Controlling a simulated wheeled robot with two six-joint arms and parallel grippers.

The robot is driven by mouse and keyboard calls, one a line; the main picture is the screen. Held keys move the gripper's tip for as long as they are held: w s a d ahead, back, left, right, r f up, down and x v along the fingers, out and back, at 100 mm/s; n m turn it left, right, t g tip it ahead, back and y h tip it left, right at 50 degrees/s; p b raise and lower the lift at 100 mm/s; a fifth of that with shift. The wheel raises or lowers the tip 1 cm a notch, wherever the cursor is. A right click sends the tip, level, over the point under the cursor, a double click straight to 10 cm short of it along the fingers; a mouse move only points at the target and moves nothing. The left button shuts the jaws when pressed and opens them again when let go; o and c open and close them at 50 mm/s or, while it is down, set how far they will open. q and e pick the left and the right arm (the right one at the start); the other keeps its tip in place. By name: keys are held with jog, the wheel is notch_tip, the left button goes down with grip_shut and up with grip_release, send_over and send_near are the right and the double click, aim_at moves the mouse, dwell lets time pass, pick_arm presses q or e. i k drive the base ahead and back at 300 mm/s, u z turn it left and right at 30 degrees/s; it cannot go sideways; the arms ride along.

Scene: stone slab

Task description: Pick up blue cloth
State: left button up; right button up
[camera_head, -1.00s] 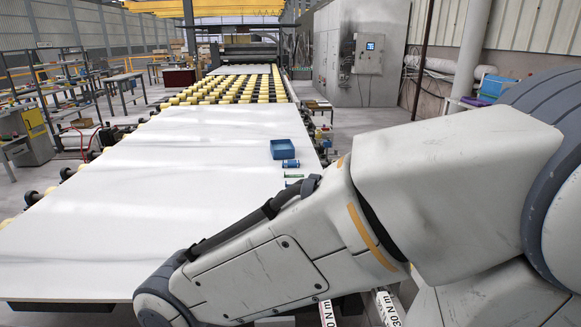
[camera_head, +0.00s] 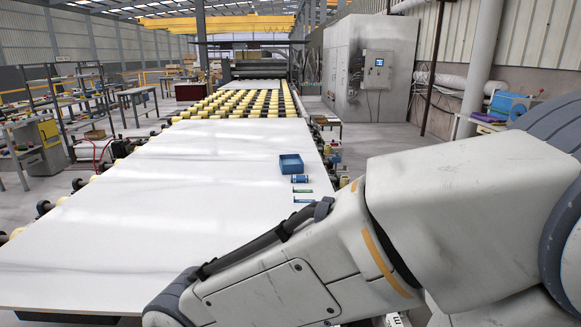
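A white slab (camera_head: 180,215) lies on the roller line and fills the left and middle of the head view. On its right edge stands an open blue box (camera_head: 291,164). Just in front of it lie a small blue rolled item (camera_head: 300,179), a thin green item (camera_head: 302,191) and a small blue item (camera_head: 304,200) close to my arm. I cannot tell whether one of these is the blue cloth. My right arm crosses the lower right, and its gripper is outside the picture. My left gripper is not in view either.
Yellow rollers (camera_head: 245,102) continue behind the slab. A grey cabinet (camera_head: 372,65) with a control box stands at the back right. A bench with blue things (camera_head: 508,104) is at the far right. Workbenches and shelving (camera_head: 70,95) stand on the left. Most of the slab is bare.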

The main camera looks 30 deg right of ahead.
aim_at(295, 179)
jog(key=z, duration=3.25)
jog(key=i, duration=3.7)
jog(key=u, duration=2.45)
jog(key=i, duration=1.4)
jog(key=z, duration=0.05)
